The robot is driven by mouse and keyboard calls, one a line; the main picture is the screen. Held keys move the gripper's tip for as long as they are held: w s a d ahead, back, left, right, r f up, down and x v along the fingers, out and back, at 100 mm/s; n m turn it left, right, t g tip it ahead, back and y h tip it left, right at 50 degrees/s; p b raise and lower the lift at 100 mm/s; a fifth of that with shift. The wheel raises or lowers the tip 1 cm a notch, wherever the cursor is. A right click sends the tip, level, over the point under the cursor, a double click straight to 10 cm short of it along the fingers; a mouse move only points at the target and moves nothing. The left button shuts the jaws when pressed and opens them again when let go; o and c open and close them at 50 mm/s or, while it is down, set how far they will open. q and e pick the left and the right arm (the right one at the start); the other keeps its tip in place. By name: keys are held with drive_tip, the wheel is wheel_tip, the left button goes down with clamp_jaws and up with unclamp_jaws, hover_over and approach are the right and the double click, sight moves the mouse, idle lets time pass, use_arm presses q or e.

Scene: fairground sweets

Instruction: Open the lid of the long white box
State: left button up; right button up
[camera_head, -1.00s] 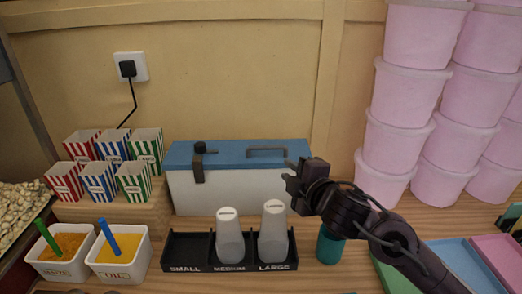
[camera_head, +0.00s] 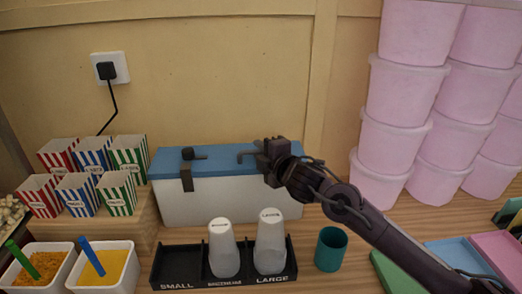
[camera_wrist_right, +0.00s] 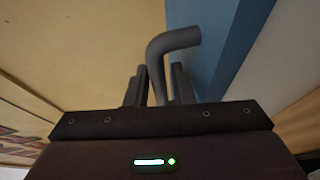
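The long white box (camera_head: 215,204) stands against the wall with its blue lid (camera_head: 222,165) down. A dark latch (camera_head: 187,180) hangs over the front left, with a small black lever (camera_head: 194,154) on the lid beside it. My right gripper (camera_head: 263,158) is at the right part of the grey lid handle (camera_head: 245,154), hiding that end. In the right wrist view the bent handle (camera_wrist_right: 162,62) stands between the two fingers (camera_wrist_right: 159,88), which sit close on either side of it. The gripper looks shut on the handle. My left gripper is not in view.
A black cup rack (camera_head: 176,258) with white cups (camera_head: 270,245) stands before the box, and a teal cup (camera_head: 330,250) at its right. Striped popcorn boxes (camera_head: 120,193) stand left. Stacked pink tubs (camera_head: 400,107) stand right. The wall is close behind the lid.

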drive_tip(key=shift+c, duration=1.4)
clamp_jaws()
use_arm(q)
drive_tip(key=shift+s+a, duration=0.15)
